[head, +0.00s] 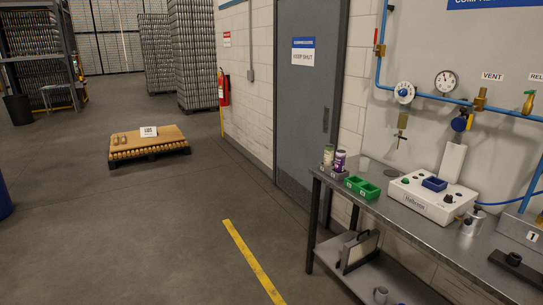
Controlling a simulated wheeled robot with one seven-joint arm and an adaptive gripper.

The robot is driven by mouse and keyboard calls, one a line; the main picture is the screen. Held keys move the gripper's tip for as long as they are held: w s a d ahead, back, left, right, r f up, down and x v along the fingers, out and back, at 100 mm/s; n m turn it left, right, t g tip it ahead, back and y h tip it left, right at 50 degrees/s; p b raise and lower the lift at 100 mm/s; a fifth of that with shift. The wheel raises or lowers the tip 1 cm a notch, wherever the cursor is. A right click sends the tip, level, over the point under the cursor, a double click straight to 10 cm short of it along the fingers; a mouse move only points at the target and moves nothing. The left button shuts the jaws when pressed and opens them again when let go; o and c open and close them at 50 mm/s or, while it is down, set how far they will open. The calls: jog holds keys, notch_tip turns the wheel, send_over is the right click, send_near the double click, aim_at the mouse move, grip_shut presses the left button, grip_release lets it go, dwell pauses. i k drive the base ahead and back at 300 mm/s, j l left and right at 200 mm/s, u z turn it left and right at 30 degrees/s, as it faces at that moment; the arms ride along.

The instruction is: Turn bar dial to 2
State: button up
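A round white-rimmed dial with a blue hub (404,92) sits on the blue pipe on the wall above the bench. It may be the bar dial, but its markings are too small to read. To its right, a round white gauge (446,81) with a dark needle and a red mark stands above the pipe; its numbers cannot be read. My gripper is not in view.
A metal bench (400,215) runs below the pipe and holds a white instrument box (430,205), green trays (362,187) and small bottles. A grey door (310,100) is left of it. A low pallet (149,143) stands on the floor, which is otherwise clear around the yellow line.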

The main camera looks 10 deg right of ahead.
aim_at(403, 93)
jog(key=i, duration=0.75)
jog(key=i+z, duration=0.15)
jog(key=i, duration=0.55)
jog(key=i+j, duration=0.2)
jog(key=i, duration=0.55)
jog(key=l+z, duration=0.05)
